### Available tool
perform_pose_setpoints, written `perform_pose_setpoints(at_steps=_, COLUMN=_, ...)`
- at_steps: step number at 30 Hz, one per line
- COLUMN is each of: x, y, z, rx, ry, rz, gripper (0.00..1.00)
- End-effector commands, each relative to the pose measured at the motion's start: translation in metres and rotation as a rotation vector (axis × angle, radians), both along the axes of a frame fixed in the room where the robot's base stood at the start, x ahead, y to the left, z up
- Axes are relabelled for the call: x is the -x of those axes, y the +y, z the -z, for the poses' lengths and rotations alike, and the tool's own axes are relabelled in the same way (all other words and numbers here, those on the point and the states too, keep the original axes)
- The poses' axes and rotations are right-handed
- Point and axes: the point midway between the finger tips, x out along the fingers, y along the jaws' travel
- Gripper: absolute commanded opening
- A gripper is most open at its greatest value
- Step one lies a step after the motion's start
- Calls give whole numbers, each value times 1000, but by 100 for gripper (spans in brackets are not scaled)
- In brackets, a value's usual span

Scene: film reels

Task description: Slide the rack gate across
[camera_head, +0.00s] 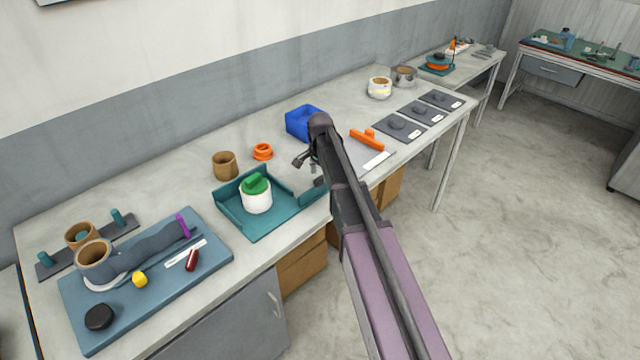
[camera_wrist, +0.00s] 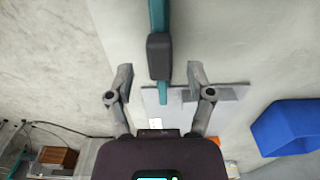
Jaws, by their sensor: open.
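The teal rack (camera_head: 236,210) sits on the workbench in the head view, with low walls and a white reel can with a green knob (camera_head: 256,193) standing in it. At its right side is a teal bar with a dark grey block (camera_head: 320,182), seemingly the gate; part is hidden by my arm. The wrist view shows the teal bar and dark block (camera_wrist: 158,55) from close up. My gripper (camera_wrist: 160,78) is open, its fingers apart on either side of the bar near the block's lower end. Whether they touch it cannot be told. In the head view, my gripper (camera_head: 305,162) hangs right of the rack.
A blue bin (camera_head: 303,122) stands behind my gripper. A grey pad (camera_head: 378,153) with an orange piece (camera_head: 367,139) lies to the right. A brown cup (camera_head: 225,165) and an orange ring (camera_head: 263,151) stand behind the rack. A blue-grey board (camera_head: 150,310) with tools lies left.

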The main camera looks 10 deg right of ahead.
Motion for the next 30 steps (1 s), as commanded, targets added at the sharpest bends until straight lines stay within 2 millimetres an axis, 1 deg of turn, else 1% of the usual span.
perform_pose_setpoints(at_steps=1, x=0, y=0, z=8, rx=0, ry=0, rz=0, gripper=69)
perform_pose_setpoints(at_steps=9, x=0, y=0, z=20, rx=0, ry=0, rz=0, gripper=69)
perform_pose_setpoints(at_steps=23, x=0, y=0, z=21, rx=0, ry=0, rz=0, gripper=69)
perform_pose_setpoints(at_steps=26, x=0, y=0, z=21, rx=0, ry=0, rz=0, gripper=42)
perform_pose_setpoints(at_steps=27, x=0, y=0, z=21, rx=0, ry=0, rz=0, gripper=30)
perform_pose_setpoints(at_steps=29, x=0, y=0, z=21, rx=0, ry=0, rz=0, gripper=12)
perform_pose_setpoints(at_steps=30, x=0, y=0, z=21, rx=0, ry=0, rz=0, gripper=0)
